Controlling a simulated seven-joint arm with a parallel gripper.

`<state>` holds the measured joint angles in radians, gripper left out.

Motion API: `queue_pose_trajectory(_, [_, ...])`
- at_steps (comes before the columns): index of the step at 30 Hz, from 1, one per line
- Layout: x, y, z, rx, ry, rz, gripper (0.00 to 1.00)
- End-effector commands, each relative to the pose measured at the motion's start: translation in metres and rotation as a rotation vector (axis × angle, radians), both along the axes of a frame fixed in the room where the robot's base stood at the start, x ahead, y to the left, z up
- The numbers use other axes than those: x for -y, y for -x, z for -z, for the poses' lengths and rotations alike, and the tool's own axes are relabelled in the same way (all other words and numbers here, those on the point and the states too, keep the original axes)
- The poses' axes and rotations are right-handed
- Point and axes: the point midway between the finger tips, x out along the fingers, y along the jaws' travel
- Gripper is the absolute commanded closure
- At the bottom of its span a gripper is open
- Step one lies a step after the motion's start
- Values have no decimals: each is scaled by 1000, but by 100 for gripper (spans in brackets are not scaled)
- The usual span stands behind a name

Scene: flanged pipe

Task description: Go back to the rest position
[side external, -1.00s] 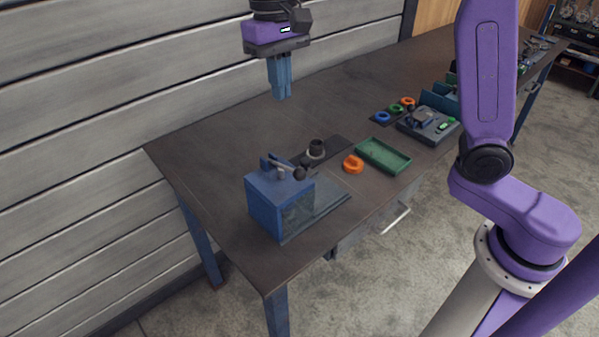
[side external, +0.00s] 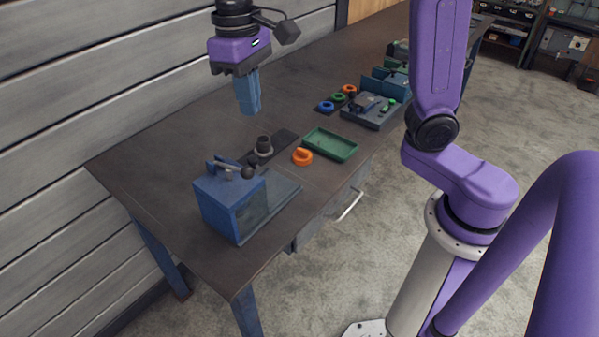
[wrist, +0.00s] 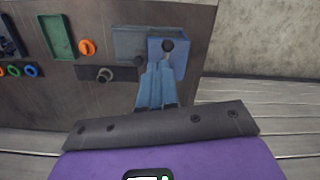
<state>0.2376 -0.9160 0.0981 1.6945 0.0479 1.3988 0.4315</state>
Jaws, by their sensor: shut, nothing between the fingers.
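My gripper (side external: 250,111) hangs above the far side of the dark table, fingers pointing down. Its blue fingers are together with nothing between them, also in the wrist view (wrist: 157,68). The dark flanged pipe piece (side external: 264,146) stands upright on a dark mat, apart from the gripper; it shows in the wrist view (wrist: 103,75) left of the fingers. A blue block-like fixture (side external: 228,202) with a lever and dark knob stands at the table's near end. In the wrist view the fixture (wrist: 181,60) lies beyond the fingertips.
An orange ring-like part (side external: 302,157) lies beside a green tray (side external: 331,144). Several coloured rings (side external: 338,97) and a grey device (side external: 371,112) stand farther along the table (side external: 160,150). The plank wall is behind. The air around the gripper looks free.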

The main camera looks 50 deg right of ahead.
Motion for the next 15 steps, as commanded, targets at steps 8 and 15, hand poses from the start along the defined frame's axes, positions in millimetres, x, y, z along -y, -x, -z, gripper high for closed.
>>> queue_pose_trajectory(8, [32,70,32,32,-13,-290,100])
queue_pose_trajectory(15, [67,131,64,58,-27,-542,100])
